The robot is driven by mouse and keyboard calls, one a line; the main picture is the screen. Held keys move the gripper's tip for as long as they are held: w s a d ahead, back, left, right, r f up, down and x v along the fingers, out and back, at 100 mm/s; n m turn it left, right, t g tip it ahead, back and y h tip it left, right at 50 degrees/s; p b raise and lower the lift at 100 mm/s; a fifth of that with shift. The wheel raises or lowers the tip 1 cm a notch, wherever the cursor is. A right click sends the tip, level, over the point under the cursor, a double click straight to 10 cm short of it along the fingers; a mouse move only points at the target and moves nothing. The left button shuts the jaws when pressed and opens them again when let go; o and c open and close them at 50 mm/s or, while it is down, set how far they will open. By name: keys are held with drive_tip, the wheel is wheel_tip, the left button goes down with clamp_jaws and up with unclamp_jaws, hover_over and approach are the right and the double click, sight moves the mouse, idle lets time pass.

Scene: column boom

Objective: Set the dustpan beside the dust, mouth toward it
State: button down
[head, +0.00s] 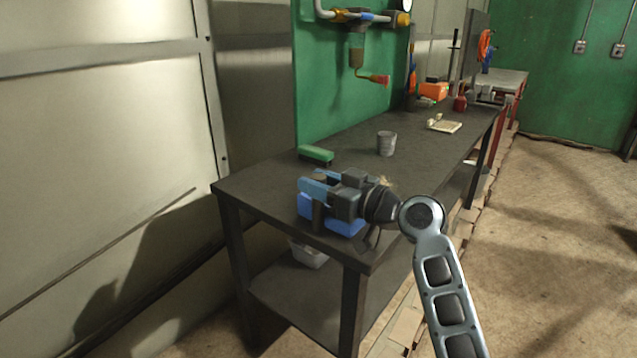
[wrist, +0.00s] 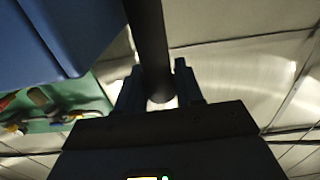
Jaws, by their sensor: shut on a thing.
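My gripper (head: 318,190) is over the near end of the dark workbench and is shut on the dustpan's handle. In the wrist view the dark round handle (wrist: 150,45) runs between the two blue fingers of my gripper (wrist: 158,88). The blue dustpan (head: 345,226) shows below my gripper in the head view and fills the upper left of the wrist view (wrist: 60,40). I cannot tell whether it touches the bench top, and its mouth is not clearly seen. A small tan patch that looks like the dust (head: 386,182) shows just behind my wrist, mostly hidden.
A green brush (head: 316,154) lies near the bench's back edge. A grey cup (head: 386,143) stands farther along the workbench (head: 265,186), with a pale flat item (head: 444,126) beyond it. A green panel with pipes rises behind. Bare bench top lies left of my gripper.

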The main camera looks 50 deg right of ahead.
drive_tip(key=c, duration=0.7)
unclamp_jaws()
drive_tip(key=s+b, duration=0.1)
drive_tip(key=s, duration=1.1)
drive_tip(key=shift+d+b, duration=0.2)
drive_tip(key=shift+b, duration=0.1)
